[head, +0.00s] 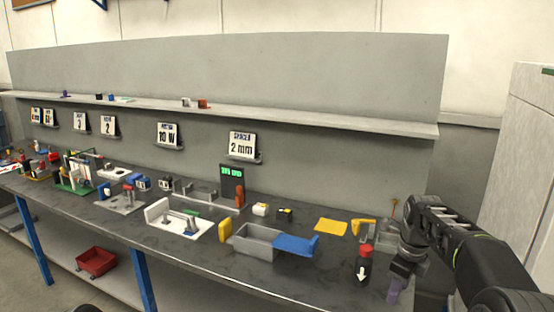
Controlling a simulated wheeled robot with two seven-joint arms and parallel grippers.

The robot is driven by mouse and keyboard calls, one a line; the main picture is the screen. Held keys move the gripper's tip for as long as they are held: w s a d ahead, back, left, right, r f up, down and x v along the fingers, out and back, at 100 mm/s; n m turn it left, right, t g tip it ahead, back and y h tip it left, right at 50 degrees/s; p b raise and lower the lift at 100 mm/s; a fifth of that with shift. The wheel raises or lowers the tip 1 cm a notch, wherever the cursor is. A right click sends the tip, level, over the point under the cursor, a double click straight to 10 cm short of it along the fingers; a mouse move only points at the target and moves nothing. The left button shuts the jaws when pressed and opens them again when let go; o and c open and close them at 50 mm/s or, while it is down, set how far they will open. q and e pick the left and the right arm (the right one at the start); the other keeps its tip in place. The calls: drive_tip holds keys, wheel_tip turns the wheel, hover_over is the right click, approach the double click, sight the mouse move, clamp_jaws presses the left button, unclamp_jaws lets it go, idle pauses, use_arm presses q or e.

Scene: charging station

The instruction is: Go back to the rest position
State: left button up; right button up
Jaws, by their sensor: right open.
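My right arm comes in from the right in the head view. My right gripper (398,280) points down over the right front edge of the workbench (300,279), and it is open. A purple piece shows at its fingertips; I cannot tell whether it is a finger pad or a separate object. A dark bottle with a red cap and a white arrow (363,267) stands just left of the gripper, apart from it. My left gripper is not in view.
A grey bin (256,242) with a blue flap (297,244) sits left of the bottle, near a yellow sheet (330,227). Several fixtures crowd the bench's left. A shelf (300,118) runs behind. A pale cabinet (518,140) stands right. A red crate (97,262) lies below.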

drive_tip(key=w+a+f+n+t, duration=0.25)
drive_tip(key=a+f+n, duration=0.25)
drive_tip(key=f+n, duration=0.35)
drive_tip(key=s+a+f+n+y, duration=0.1)
drive_tip(key=s+a+f+n, duration=0.3)
drive_tip(key=f, duration=0.3)
drive_tip(key=s+a+f+n+y, duration=0.1)
drive_tip(key=s+a+f+n, duration=0.1)
drive_tip(key=a+f+n, duration=0.35)
drive_tip(key=s+a+f+n+g, duration=0.1)
drive_tip(key=s+a+f+n, duration=0.1)
drive_tip(key=s, duration=0.8)
drive_tip(key=s+a+f+n+g+y, duration=0.1)
drive_tip(key=s+a+f+n, duration=0.1)
drive_tip(key=s+f, duration=0.5)
drive_tip(key=s+a+f+n+g+y, duration=0.1)
drive_tip(key=s+a+f+n, duration=0.2)
drive_tip(key=s, duration=1.1)
wheel_tip(320, 180, down, 2)
drive_tip(key=shift+s+a+f+g, duration=0.2)
drive_tip(key=shift+s+a+g, duration=0.2)
drive_tip(key=shift+a, duration=0.4)
